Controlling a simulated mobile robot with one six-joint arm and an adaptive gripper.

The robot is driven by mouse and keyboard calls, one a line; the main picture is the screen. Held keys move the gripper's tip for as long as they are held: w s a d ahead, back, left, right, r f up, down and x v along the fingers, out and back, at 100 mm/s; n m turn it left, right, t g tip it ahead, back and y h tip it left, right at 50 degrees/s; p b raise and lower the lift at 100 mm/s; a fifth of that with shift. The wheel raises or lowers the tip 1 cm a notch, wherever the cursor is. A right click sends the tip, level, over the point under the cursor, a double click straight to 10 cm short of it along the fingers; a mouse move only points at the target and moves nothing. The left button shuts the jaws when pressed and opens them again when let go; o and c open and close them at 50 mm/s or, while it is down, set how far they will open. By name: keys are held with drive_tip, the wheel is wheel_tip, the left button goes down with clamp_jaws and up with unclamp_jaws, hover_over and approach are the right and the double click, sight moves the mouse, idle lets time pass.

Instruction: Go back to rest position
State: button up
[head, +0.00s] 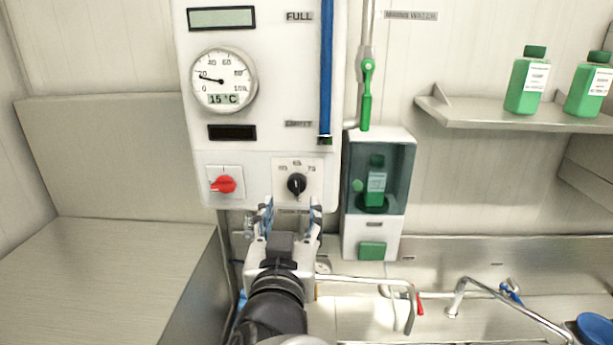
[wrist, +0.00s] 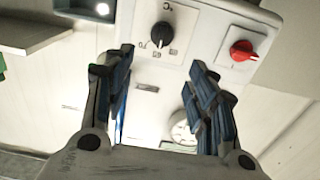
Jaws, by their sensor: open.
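My gripper (head: 287,222) is open and empty in front of the lower edge of the white control panel (head: 263,140). Its two fingers stand apart, just below a black rotary knob (head: 297,185). In the wrist view my gripper (wrist: 165,100) shows both blue-padded fingers spread with nothing between them. The black knob (wrist: 162,36) shows beyond the fingertips, and I see no contact with it. A red switch (head: 224,184) sits left of the knob on the panel; it also shows in the wrist view (wrist: 241,51).
The panel carries a dial gauge (head: 223,81) reading 15 °C. A dispenser (head: 372,238) with a green bottle hangs right of the panel, near my gripper. A green-handled valve (head: 366,95) is above it. A shelf (head: 470,115) is at right. A tap (head: 380,283) is below right.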

drive_tip(key=shift+s, duration=0.2)
drive_tip(key=shift+w+f, duration=0.1)
drive_tip(key=shift+f, duration=0.05)
drive_tip(key=s+d+f+n+g+y+b, duration=0.1)
drive_tip(key=s+d+f+g+y+b, duration=0.15)
drive_tip(key=f+b, duration=0.45)
drive_tip(key=s+d+f+n+g+y+b, duration=0.1)
drive_tip(key=s+f+n+g+y+b, duration=0.2)
drive_tip(key=f, duration=0.6)
drive_tip(key=s+d+f+m+g+h+b, duration=0.3)
drive_tip(key=s+d+f+g+h+b, duration=0.2)
drive_tip(key=s+d+f, duration=0.9)
wheel_tip(320, 180, down, 3)
drive_tip(key=s+g+b, duration=0.2)
drive_tip(key=g+b, duration=0.1)
drive_tip(key=b, duration=0.1)
drive_tip(key=shift+s+m, duration=0.3)
drive_tip(key=shift+s, duration=0.05)
